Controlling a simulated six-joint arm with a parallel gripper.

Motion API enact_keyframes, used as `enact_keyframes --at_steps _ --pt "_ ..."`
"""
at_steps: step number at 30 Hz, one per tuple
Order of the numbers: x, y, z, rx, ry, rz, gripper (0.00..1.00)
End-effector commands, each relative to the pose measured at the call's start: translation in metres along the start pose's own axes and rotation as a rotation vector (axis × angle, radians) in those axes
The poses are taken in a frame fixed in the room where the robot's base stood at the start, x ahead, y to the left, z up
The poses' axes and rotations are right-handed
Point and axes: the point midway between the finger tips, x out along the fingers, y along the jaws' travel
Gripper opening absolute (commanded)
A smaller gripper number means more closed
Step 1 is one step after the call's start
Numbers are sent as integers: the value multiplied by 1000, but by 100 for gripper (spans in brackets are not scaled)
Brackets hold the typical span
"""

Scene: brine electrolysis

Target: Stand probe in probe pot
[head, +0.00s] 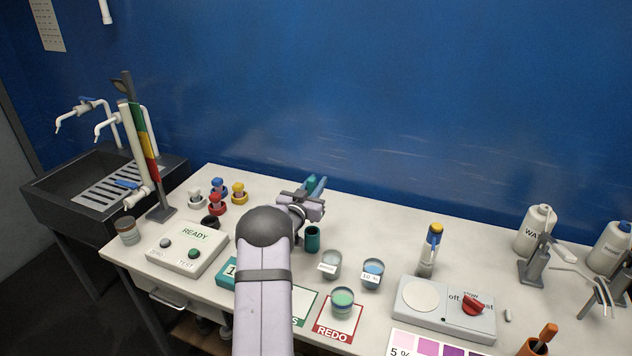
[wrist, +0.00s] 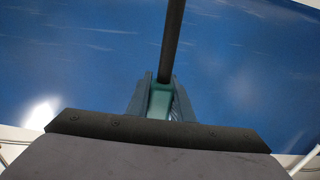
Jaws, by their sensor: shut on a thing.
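My gripper (head: 315,185) is raised over the back middle of the table and points toward the blue wall. It is shut on the probe, whose teal handle (wrist: 160,101) sits between the blue-grey fingers in the wrist view. The probe's dark rod (wrist: 172,40) runs up out of the fingers to the top edge of that view. In the head view only a little teal (head: 310,182) shows at the fingers and I cannot make out the rod. A dark green upright pot (head: 312,240), apparently the probe pot, stands on the table just in front of my gripper, apart from it.
Right of the pot stand small jars (head: 373,274), a blue-and-yellow-topped bottle (head: 427,255) and a dial unit (head: 445,312). Coloured stoppers (head: 218,187) and a READY box (head: 188,251) are at left. A burette stand (head: 160,214) rises beside the sink. Clear table lies behind the jars.

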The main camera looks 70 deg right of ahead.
Motion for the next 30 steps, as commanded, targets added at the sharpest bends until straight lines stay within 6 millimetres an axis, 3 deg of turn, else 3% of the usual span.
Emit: enact_keyframes --at_steps 30 --pt "0 0 76 1 3 0 0"
